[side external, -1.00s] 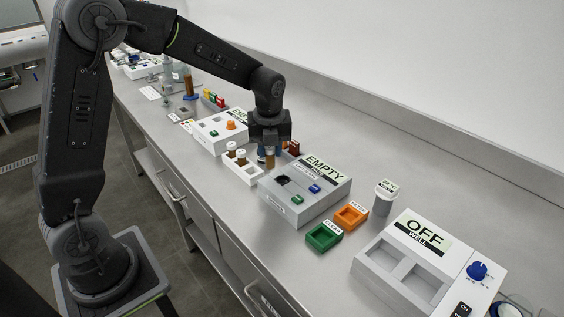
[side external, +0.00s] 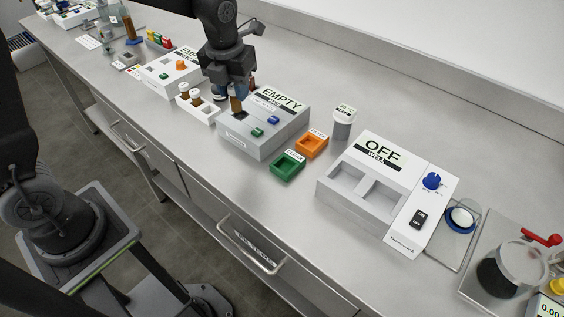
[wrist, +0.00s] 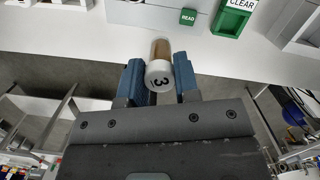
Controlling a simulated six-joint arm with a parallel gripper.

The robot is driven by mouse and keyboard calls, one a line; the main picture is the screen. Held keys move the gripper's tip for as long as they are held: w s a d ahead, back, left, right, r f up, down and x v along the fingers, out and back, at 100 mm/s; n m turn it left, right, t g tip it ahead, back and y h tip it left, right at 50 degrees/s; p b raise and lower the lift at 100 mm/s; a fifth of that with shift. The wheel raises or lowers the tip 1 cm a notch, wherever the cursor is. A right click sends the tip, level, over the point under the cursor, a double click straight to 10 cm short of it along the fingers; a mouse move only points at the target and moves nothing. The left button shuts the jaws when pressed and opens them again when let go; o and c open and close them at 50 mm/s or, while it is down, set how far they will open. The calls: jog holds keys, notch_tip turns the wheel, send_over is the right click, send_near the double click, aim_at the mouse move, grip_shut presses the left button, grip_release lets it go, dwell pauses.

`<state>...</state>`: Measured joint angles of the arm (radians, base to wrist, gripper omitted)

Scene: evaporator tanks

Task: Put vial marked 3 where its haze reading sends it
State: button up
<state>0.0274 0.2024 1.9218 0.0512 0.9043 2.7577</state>
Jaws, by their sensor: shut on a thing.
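My gripper (side external: 234,88) is shut on an amber vial (side external: 237,104). In the wrist view, the vial's white cap (wrist: 158,76) reads 3, and the vial sits between the two blue fingers (wrist: 159,84). In the side view, the vial hangs upright over the dark well of the grey haze reader (side external: 250,147); I cannot tell whether its bottom is inside. The reader's display (side external: 281,99) says EMPTY. The green tray (side external: 287,166) is labelled CLEAR in the wrist view (wrist: 232,18).
An orange tray (side external: 312,145) lies behind the green one; its label is unreadable. A white rack (side external: 204,113) with capped vials stands left of the reader. Bare bench lies in front.

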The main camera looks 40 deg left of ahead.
jog(key=shift+m, duration=0.3)
jog(key=shift+w+d+f, duration=0.25)
jog(key=shift+d+f, duration=1.6)
jog(key=shift+d, duration=0.25)
jog(key=shift+w+d+f, duration=0.2)
jog(key=shift+d+f, duration=1.7)
jog(key=shift+d, duration=0.2)
jog(key=shift+w+d+f, duration=0.25)
jog(key=shift+d+f, duration=1.6)
jog(key=shift+d, duration=0.25)
jog(key=shift+f, duration=0.15)
jog(key=o, duration=0.9)
